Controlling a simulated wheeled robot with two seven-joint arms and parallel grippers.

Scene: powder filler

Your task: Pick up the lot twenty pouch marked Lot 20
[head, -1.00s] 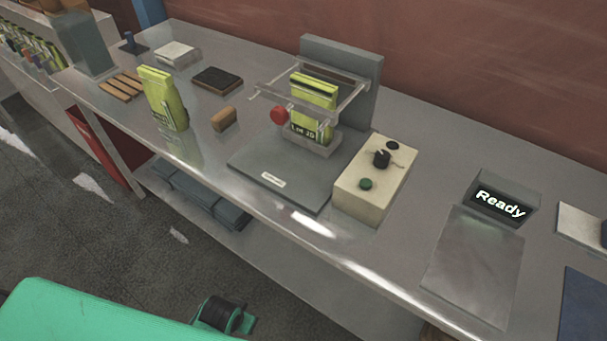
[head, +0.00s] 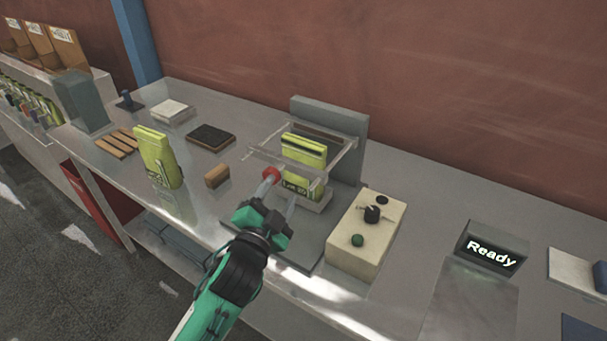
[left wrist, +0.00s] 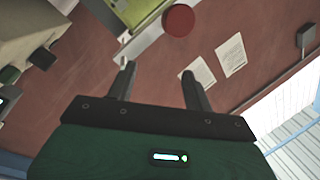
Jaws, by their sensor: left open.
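The yellow-green Lot 20 pouch (head: 303,150) stands upright in the clear-framed holder of the grey machine (head: 358,130). My left gripper (head: 281,192) is open and empty, in front of the pouch and close to the machine's red knob (head: 270,174). In the left wrist view, the open fingers (left wrist: 158,76) point toward the red knob (left wrist: 179,20) and a yellow-green patch (left wrist: 132,10), likely the pouch, at the top edge. My right gripper is not in view.
Another yellow-green pouch (head: 158,160) stands to the left on the metal bench. A brown block (head: 217,176) lies between it and the machine. A cream control box (head: 362,240) sits to the right, with a "Ready" display (head: 490,248) beyond it.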

